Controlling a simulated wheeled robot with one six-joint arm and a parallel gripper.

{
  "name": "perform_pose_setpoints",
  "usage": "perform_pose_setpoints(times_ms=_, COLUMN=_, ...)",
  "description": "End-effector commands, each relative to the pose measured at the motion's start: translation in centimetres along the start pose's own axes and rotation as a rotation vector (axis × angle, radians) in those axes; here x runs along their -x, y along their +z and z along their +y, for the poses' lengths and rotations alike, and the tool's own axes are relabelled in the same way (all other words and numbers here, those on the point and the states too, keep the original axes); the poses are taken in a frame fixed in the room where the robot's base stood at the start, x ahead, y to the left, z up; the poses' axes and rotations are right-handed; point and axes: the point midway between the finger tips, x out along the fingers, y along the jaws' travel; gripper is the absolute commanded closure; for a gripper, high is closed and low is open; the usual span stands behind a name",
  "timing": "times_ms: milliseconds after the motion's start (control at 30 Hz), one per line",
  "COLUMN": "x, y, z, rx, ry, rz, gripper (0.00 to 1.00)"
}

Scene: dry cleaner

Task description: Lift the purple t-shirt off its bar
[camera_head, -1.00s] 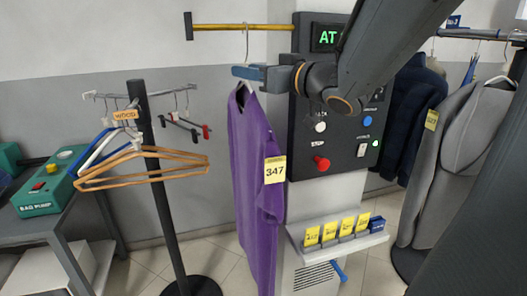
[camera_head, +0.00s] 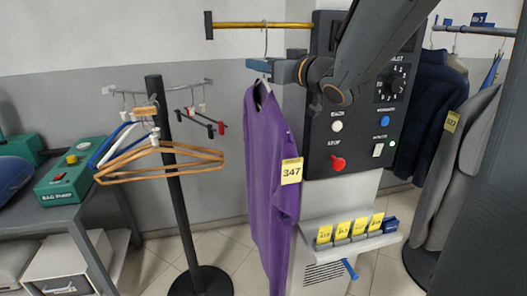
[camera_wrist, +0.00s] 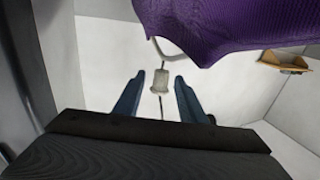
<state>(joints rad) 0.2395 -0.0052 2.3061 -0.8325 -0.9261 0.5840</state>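The purple t-shirt (camera_head: 268,180) hangs on a hanger, its thin hook (camera_head: 266,42) reaching up to the brass bar (camera_head: 255,25). It carries a yellow tag marked 347 (camera_head: 291,171). My gripper (camera_head: 260,66) is at the hanger's neck, just above the collar and below the bar. In the wrist view my gripper (camera_wrist: 158,98) has its two blue fingers apart. The pale hanger neck piece (camera_wrist: 161,81) shows between and beyond their tips, with gaps on both sides. The purple cloth (camera_wrist: 225,25) fills the top of that view.
A black control panel (camera_head: 352,150) with a red stop knob (camera_head: 338,163) stands right of the shirt. A stand with wooden hangers (camera_head: 165,160) is at left. Dark jackets and a grey coat (camera_head: 465,160) hang at right. A shelf with yellow tags (camera_head: 340,248) juts out below the panel.

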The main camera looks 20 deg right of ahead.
Motion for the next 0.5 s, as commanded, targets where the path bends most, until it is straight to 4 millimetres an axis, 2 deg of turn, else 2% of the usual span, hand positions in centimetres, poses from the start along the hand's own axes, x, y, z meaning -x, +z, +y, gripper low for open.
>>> perform_pose_setpoints(times_ms=200, x=-0.04, y=0.01, z=0.02, rx=0.000, ry=0.000, rz=0.000, gripper=0.65)
perform_pose_setpoints(times_ms=400, x=-0.02, y=0.01, z=0.03, rx=0.000, ry=0.000, rz=0.000, gripper=0.98)
perform_pose_setpoints(times_ms=500, x=-0.02, y=-0.03, z=0.03, rx=0.000, ry=0.000, rz=0.001, gripper=1.00)
